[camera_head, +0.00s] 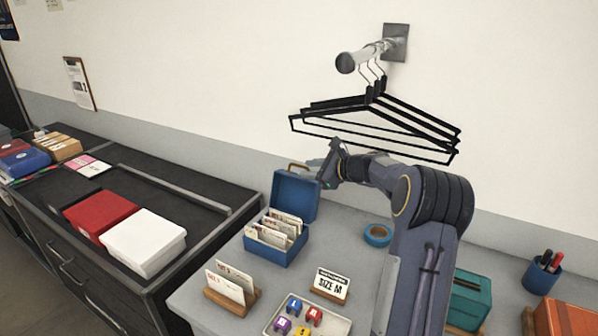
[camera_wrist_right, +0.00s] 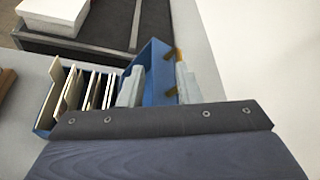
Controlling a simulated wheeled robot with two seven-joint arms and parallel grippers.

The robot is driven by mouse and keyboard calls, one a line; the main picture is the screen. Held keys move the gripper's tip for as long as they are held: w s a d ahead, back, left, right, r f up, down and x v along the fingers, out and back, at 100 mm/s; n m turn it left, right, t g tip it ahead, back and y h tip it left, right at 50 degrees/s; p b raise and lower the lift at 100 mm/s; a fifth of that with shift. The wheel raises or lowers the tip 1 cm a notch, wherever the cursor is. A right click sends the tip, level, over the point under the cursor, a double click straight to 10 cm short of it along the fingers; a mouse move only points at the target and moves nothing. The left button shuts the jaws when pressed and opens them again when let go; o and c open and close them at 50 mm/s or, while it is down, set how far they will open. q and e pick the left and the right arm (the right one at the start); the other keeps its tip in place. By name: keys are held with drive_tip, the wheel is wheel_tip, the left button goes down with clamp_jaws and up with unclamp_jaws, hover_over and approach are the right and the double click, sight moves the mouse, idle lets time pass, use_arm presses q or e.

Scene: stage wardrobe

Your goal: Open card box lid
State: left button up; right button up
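The blue card box (camera_head: 275,250) stands on the grey table, and its lid (camera_head: 296,195) is swung up and stands upright at the back. Several cream cards with dividers (camera_head: 284,222) show inside it. A brass handle (camera_head: 298,168) is at the lid's top. My right gripper (camera_head: 325,172) is at the lid's upper right side. In the right wrist view, its two fingers (camera_wrist_right: 158,84) are spread apart, with the blue lid (camera_wrist_right: 152,62) and brass handle between them in the picture; I cannot tell whether they touch. My left gripper is not in view.
Black hangers (camera_head: 380,120) hang from a wall rail above my right arm. A blue tape roll (camera_head: 377,235), a SIZE M card stand (camera_head: 330,285) and a tray of colored pieces (camera_head: 300,318) are nearby. Red (camera_head: 100,213) and white boxes (camera_head: 145,240) sit left.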

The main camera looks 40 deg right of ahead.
drive_tip(key=s+d+b, duration=0.2)
drive_tip(key=s, duration=0.7)
drive_tip(key=shift+s+d, duration=0.2)
